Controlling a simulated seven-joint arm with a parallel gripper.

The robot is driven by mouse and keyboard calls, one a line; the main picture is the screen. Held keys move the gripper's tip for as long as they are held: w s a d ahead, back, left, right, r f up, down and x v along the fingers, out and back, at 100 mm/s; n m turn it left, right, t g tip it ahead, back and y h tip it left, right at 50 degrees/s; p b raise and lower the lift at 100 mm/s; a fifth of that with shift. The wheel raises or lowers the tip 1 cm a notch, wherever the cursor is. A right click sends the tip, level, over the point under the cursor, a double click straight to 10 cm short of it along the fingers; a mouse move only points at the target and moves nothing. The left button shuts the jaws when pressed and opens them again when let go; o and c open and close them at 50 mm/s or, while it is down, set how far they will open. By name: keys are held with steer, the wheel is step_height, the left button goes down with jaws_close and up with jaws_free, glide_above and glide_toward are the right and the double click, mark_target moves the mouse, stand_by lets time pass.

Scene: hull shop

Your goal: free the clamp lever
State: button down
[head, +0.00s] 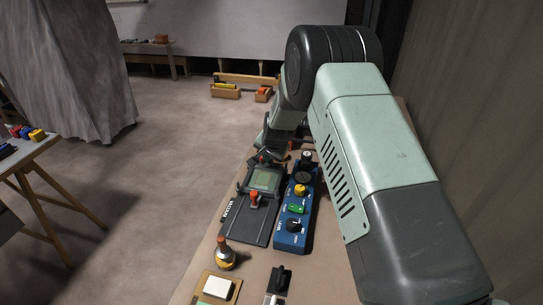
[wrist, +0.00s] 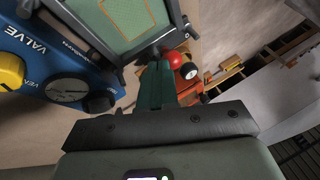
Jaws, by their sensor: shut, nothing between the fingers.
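A dark fixture plate (head: 245,222) lies on the bench, with a framed green panel (head: 264,179) at its far end and a lever with an orange-red knob (head: 255,198) nearer me. The green panel fills the top of the wrist view (wrist: 125,20). Beside it is a red ball knob (wrist: 175,60); I cannot tell for sure which knob belongs to the clamp lever. My gripper (wrist: 155,82) is shut and empty, its green fingers close to the red ball and the panel's corner. Whether they touch is unclear. My arm hides part of the bench beyond the fixture.
A blue valve box (head: 292,225) with a yellow knob, green switch and black dials stands right beside the fixture. A yellow-and-orange knobbed piece (head: 225,254) and a white block on a wooden tray (head: 217,290) are nearer. Wooden bins (head: 225,91) stand beyond on the floor.

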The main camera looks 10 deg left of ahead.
steer(key=a+m+h, duration=0.1)
steer(key=m, duration=0.1)
steer(key=a+m+h, duration=0.1)
steer(key=a+m, duration=0.1)
steer(key=shift+m+t, duration=0.3)
steer(key=shift+t, duration=0.1)
steer(key=shift+w+a+m+h, duration=0.65)
steer(key=shift+a+m, duration=0.25)
steer(key=shift+m, duration=0.1)
steer(key=shift+w+a+m+h, duration=0.55)
steer(key=shift+w+a+m, duration=0.1)
steer(key=shift+a+m, duration=0.3)
steer(key=shift+w+a, duration=0.1)
steer(key=shift+w, duration=0.05)
steer(key=shift+r, duration=0.1)
steer(key=s, duration=0.1)
steer(key=s+r, duration=0.1)
steer(key=s, duration=0.2)
steer(key=shift+s+d+r, duration=0.1)
steer(key=shift+d+r, duration=0.1)
steer(key=shift+d, duration=0.15)
steer(key=a+v, duration=0.1)
steer(key=v, duration=0.8)
steer(key=shift+w+a+r, duration=0.25)
steer(key=shift+a+r, duration=0.1)
